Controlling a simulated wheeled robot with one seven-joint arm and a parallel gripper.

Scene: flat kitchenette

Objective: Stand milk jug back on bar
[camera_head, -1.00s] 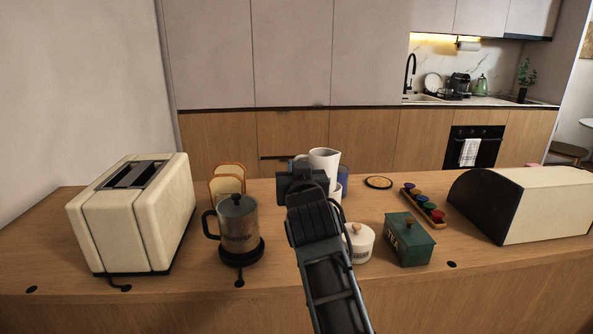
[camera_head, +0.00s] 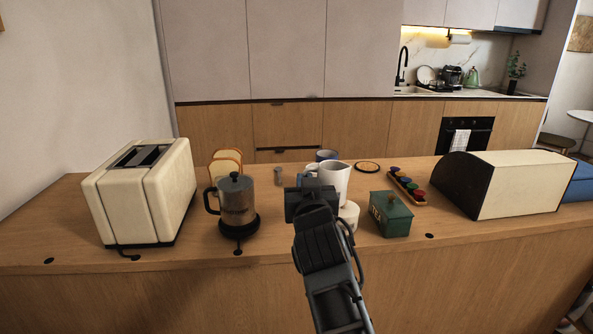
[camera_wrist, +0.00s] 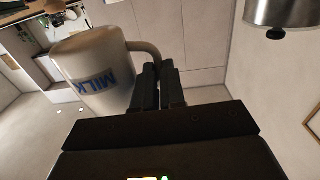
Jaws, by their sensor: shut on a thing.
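The white milk jug (camera_head: 337,182) is upright above or on the bar (camera_head: 275,232), right of my gripper (camera_head: 309,184). Its base is partly hidden, so I cannot tell whether it touches the bar. In the wrist view the jug (camera_wrist: 92,72) has blue MILK lettering and appears upside down with the picture. My gripper (camera_wrist: 159,80) is shut on its handle there. My wrist hides part of the jug's left side in the head view.
A white lidded pot (camera_head: 349,216) stands close by the jug, partly covered. A coffee press (camera_head: 237,205), toaster (camera_head: 146,195), spice rack (camera_head: 407,187) and bread bin (camera_head: 510,187) stand further out.

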